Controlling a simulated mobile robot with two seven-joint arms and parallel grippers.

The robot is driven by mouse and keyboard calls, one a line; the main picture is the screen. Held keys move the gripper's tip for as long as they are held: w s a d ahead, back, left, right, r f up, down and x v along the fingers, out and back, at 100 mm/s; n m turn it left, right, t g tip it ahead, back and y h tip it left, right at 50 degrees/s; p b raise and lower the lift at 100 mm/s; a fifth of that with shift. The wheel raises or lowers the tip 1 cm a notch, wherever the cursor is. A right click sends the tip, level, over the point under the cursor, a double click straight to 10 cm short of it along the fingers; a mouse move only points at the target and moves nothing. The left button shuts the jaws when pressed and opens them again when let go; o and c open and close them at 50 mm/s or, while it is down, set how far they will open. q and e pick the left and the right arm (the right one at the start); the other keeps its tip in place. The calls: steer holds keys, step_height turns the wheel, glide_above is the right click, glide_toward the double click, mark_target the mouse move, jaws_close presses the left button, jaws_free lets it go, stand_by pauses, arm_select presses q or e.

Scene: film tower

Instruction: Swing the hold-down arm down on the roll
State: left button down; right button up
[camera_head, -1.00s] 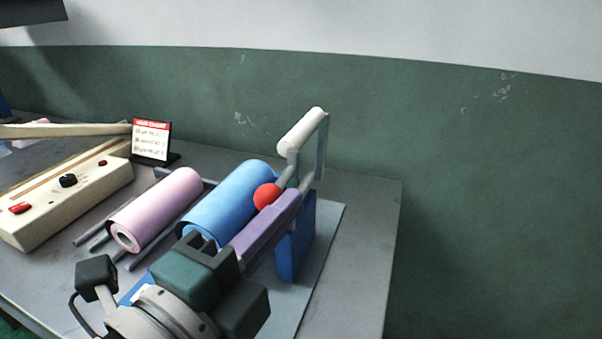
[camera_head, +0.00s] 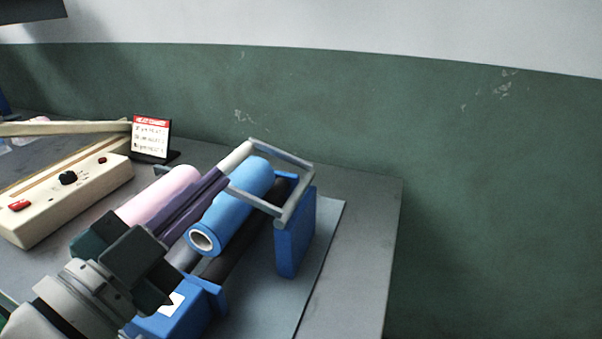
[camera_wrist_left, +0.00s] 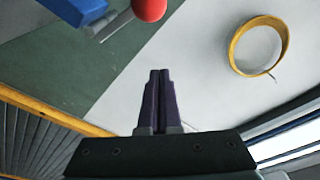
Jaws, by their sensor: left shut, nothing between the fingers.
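The hold-down arm (camera_head: 285,151) is a grey frame with a pale roller (camera_head: 236,158). It is swung over to the left and lies across the blue roll (camera_head: 236,205); I cannot tell if its roller touches the roll. My left gripper (camera_head: 222,182) is shut and empty, its purple fingers in front of the arm's left end, in front of and partly hiding the pink roll. The left wrist view shows the closed fingers (camera_wrist_left: 159,75) pointing at open space, with the red knob (camera_wrist_left: 150,8) beyond them. The knob is hidden in the head view. My right gripper is not in view.
The blue stand (camera_head: 294,235) holds the roll on a grey mat (camera_head: 318,250). A pink roll (camera_head: 160,195) lies left of it. A beige sealer box (camera_head: 70,195) and a small sign (camera_head: 150,137) stand at left. The table's right part is clear.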

arm_select(q)
steer(key=w+a+f+n+b, duration=0.1)
steer(key=a+f+n+b, duration=0.2)
steer(key=n, duration=0.3)
steer(key=shift+w+a+f+t+y+b, duration=0.3)
steer(key=shift+a+f+t+y, duration=0.1)
steer(key=shift+a+f, duration=0.35)
steer(key=shift+a, duration=0.15)
